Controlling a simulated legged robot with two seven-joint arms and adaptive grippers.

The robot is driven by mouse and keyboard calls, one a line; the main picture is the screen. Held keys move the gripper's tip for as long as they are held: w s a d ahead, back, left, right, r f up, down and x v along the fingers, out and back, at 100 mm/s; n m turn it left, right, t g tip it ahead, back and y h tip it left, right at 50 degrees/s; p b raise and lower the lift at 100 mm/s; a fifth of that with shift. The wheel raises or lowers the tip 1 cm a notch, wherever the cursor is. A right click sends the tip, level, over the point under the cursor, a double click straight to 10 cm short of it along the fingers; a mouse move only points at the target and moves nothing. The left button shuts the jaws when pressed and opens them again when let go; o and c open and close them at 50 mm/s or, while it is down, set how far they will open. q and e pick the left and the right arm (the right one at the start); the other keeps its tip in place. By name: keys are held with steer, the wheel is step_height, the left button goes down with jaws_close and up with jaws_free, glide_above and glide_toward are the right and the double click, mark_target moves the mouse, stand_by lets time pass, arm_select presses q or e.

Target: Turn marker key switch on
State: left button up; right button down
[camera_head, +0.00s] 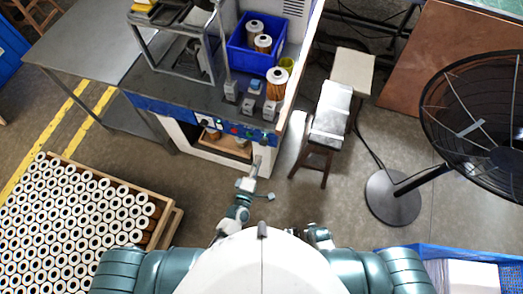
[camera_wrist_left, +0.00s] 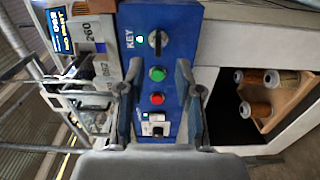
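A blue control panel (camera_wrist_left: 165,25) fills the middle of the left wrist view. A key switch (camera_wrist_left: 158,40) with a dark upright handle sits beside the word KEY and a small lit indicator. A green button (camera_wrist_left: 157,73), a red button (camera_wrist_left: 156,98) and another switch (camera_wrist_left: 155,130) line up with it. In the head view the panel (camera_head: 240,131) is on the workbench front. My left gripper (camera_wrist_left: 156,70) is open and empty, its fingers apart in front of the panel; it also shows in the head view (camera_head: 256,166). A grey part of my right arm shows; its finger state is unclear.
A blue bin (camera_head: 243,57) with filter cartridges stands on the bench. Below the panel is an opening with a wooden tray (camera_head: 222,146). A pallet of white cartridges (camera_head: 75,205) is at left. A stool (camera_head: 322,140) and a black fan (camera_head: 485,115) stand at right.

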arm_select(q)
steer(key=v, duration=0.4)
steer(key=shift+s+d, duration=0.1)
steer(key=shift+s, duration=0.1)
steer(key=shift+f, duration=0.1)
